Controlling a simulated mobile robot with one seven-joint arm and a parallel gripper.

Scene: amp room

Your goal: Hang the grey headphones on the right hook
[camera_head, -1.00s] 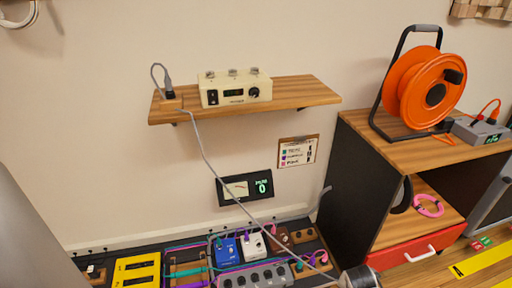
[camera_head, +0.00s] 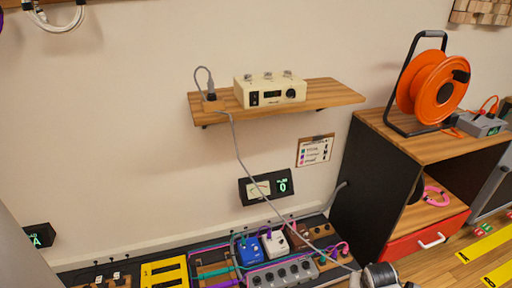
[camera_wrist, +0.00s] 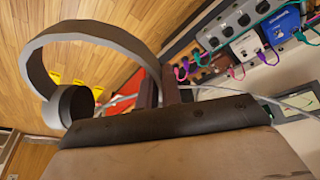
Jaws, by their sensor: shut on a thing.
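The grey headphones show in the wrist view, with a wide curved headband (camera_wrist: 85,32) and a dark round ear cup (camera_wrist: 75,104) at the left. My gripper (camera_wrist: 160,88) is shut on the headphones, its dark fingers at the right side of the band. The other ear cup is hidden. In the head view, a wooden rail (camera_head: 93,3) at the top left edge carries a hanging coil of pale cable (camera_head: 58,20). I cannot make out a right hook.
A wooden shelf (camera_head: 328,94) with a cream amplifier box (camera_head: 270,91) juts from the wall. Below it lies a pedalboard with a blue pedal (camera_head: 249,252) and several cables. A cabinet (camera_head: 385,185) with an orange cable reel (camera_head: 432,87) stands at the right. The wall at left is mostly bare.

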